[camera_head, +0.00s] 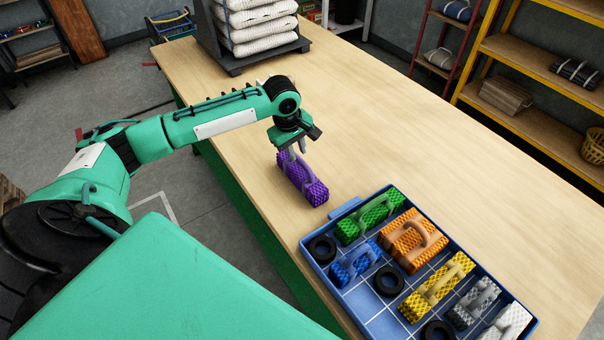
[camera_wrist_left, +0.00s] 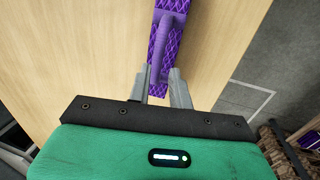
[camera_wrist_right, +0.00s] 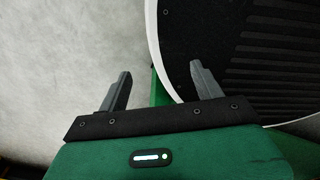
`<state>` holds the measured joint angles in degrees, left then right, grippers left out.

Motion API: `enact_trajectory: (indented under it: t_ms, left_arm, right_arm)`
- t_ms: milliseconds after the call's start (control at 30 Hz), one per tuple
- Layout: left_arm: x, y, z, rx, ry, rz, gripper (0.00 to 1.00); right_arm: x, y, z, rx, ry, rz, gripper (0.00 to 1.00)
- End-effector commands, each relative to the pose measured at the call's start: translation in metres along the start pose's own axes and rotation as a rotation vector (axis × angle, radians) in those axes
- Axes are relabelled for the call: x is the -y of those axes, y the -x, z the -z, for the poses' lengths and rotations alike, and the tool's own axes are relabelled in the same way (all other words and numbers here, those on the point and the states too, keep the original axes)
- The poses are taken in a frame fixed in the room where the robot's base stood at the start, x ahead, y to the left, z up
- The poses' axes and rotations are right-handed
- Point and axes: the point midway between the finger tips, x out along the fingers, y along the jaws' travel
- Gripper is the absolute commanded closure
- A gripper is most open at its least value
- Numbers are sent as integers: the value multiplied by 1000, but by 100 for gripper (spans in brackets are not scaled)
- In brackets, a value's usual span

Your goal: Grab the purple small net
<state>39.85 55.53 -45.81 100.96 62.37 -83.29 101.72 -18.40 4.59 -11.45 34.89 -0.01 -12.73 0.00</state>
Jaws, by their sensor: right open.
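The purple small net (camera_head: 302,181) is a box-shaped meshed bundle with a raised handle. It lies on the wooden table, left of the blue tray. My left gripper (camera_head: 291,156) is over its far end, pointing down. In the left wrist view the purple net (camera_wrist_left: 171,37) runs between the fingertips of my left gripper (camera_wrist_left: 160,76). The fingers are drawn in close and appear to be shut on it, one on each side. No lift off the table shows. My right gripper (camera_wrist_right: 160,78) is open and empty, away from the table, over the grey floor beside a round black surface.
A blue tray (camera_head: 337,277) holds green, orange, blue, yellow, grey and white nets and several black rings. A dark rack (camera_head: 236,70) with stacked white nets stands at the table's far end. The table (camera_head: 420,150) is clear on the right. Shelves (camera_head: 520,50) stand behind.

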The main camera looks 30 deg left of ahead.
Motion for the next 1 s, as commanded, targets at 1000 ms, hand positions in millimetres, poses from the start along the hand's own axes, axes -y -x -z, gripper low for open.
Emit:
enact_trajectory:
  t_ms: [1000]
  left_arm:
    - [-3, -67, -5, -1, -3, 0, 100]
  right_arm:
    - [-3, 15, 23, -29, 0, -3, 33]
